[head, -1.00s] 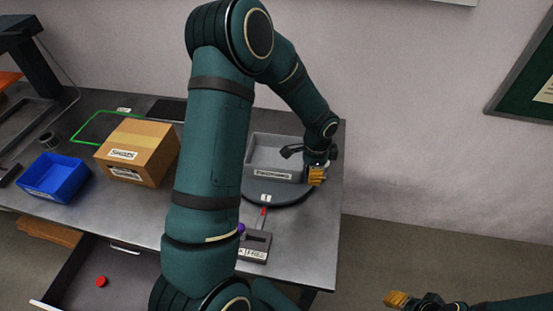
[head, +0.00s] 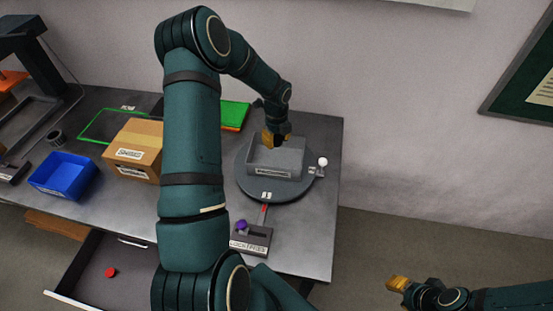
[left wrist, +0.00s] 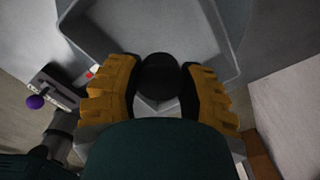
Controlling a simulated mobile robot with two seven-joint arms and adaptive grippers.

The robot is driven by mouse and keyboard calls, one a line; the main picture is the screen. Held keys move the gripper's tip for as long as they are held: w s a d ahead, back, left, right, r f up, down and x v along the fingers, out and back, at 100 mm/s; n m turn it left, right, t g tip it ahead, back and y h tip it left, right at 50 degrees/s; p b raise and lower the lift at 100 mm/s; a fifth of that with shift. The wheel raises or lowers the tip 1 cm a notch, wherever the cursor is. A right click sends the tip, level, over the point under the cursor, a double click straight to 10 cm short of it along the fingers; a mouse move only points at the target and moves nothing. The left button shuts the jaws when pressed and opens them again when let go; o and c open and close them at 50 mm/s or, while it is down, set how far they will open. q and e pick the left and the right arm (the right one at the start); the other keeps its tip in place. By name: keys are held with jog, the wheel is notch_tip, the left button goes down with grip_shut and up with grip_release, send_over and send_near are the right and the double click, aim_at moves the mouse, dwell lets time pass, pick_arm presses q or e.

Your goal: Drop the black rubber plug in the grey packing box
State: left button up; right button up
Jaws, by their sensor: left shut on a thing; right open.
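The black rubber plug (left wrist: 160,76) is a dark round piece between the two yellow fingers of my left gripper in the left wrist view. My left gripper (head: 275,139) is shut on it and is over the back part of the grey packing box (head: 274,171). My right gripper (head: 397,284) is open at the lower right, away from the table.
The box stands on a round dark turntable (head: 247,186) with a white-knobbed lever (head: 323,162). A lock device (head: 252,240) with a purple knob is in front. A cardboard box (head: 140,146), a blue bin (head: 63,174) and an open drawer (head: 130,268) are left.

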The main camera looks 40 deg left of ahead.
aim_at(277, 162)
pick_arm(q)
notch_tip(277, 162, down, 10)
jog(key=shift+r, duration=0.15)
dwell(0.3)
jog(key=shift+f, duration=0.25)
jog(key=o, duration=1)
jog(key=shift+r, duration=0.1)
